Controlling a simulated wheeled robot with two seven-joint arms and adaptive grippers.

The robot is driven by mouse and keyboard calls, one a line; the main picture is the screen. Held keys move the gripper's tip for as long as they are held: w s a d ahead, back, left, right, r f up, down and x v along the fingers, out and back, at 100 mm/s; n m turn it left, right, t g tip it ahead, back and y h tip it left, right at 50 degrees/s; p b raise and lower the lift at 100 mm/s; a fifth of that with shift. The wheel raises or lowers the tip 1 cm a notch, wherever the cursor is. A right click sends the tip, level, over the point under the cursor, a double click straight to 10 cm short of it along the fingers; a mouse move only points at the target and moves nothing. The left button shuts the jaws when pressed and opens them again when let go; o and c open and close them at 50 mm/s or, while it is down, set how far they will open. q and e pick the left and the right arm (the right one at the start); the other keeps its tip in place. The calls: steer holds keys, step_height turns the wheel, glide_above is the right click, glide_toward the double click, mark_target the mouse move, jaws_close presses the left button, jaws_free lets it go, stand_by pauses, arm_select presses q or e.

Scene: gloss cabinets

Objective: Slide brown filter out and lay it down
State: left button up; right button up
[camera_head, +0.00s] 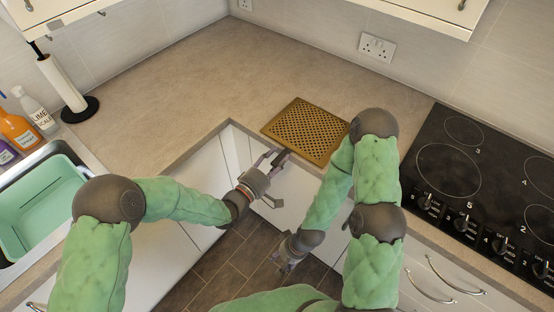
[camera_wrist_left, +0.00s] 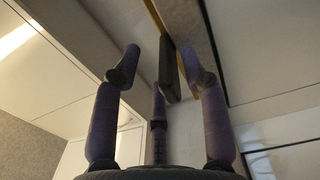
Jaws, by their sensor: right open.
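The brown filter (camera_head: 305,130), a flat perforated square panel, lies on the countertop near its inner front edge. My left gripper (camera_head: 274,157) is at that counter edge, just in front of the filter, with its fingers spread. In the left wrist view, the left gripper (camera_wrist_left: 158,68) has its fingers apart around a dark grey bar-like piece (camera_wrist_left: 168,70). A thin yellow-brown strip (camera_wrist_left: 155,15), seemingly the filter's edge, shows above it. I cannot tell whether any finger touches the piece. My right gripper (camera_head: 287,258) is open and empty, low over the floor.
The countertop (camera_head: 180,70) is clear left of the filter. A black hob (camera_head: 470,170) lies to the right. A paper towel holder (camera_head: 65,85), bottles (camera_head: 20,130) and a sink with a green basin (camera_head: 40,205) are at the left. White cabinets stand below.

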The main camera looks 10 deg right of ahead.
arm_select(q)
steer(key=v, duration=1.2)
stand_by(0.5)
